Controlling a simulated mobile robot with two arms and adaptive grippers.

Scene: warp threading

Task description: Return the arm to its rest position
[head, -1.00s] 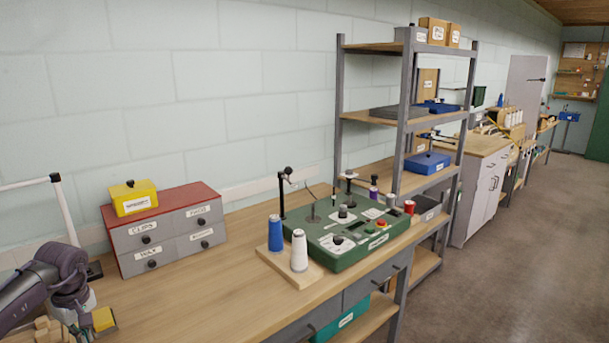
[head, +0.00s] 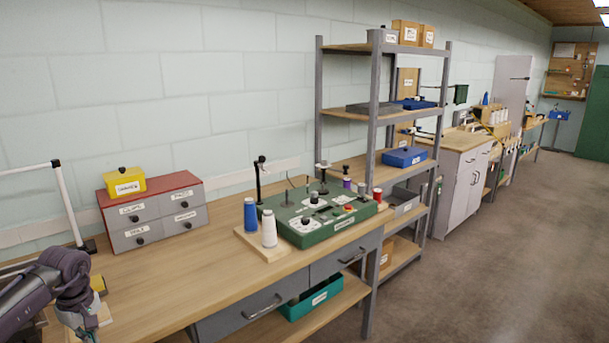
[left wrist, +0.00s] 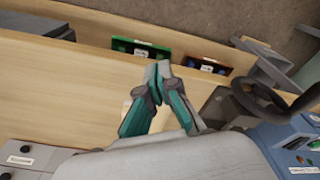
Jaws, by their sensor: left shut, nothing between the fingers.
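My left arm (head: 50,288) comes in at the lower left of the head view, above the near left part of the wooden workbench (head: 180,290). Its gripper is cut off or hard to make out at the bottom edge there. In the left wrist view my left gripper (left wrist: 157,80) shows grey and teal fingers with the tips together. Nothing shows between them, and the light wood surface (left wrist: 60,85) lies beyond. My right arm and gripper are in neither view.
A grey drawer box (head: 155,218) with a yellow box (head: 125,183) on top stands at the wall. A green control box (head: 320,218), with blue (head: 250,215) and white (head: 269,228) spools before it, stands mid-bench. A shelf rack (head: 375,120) stands beyond; the right floor is clear.

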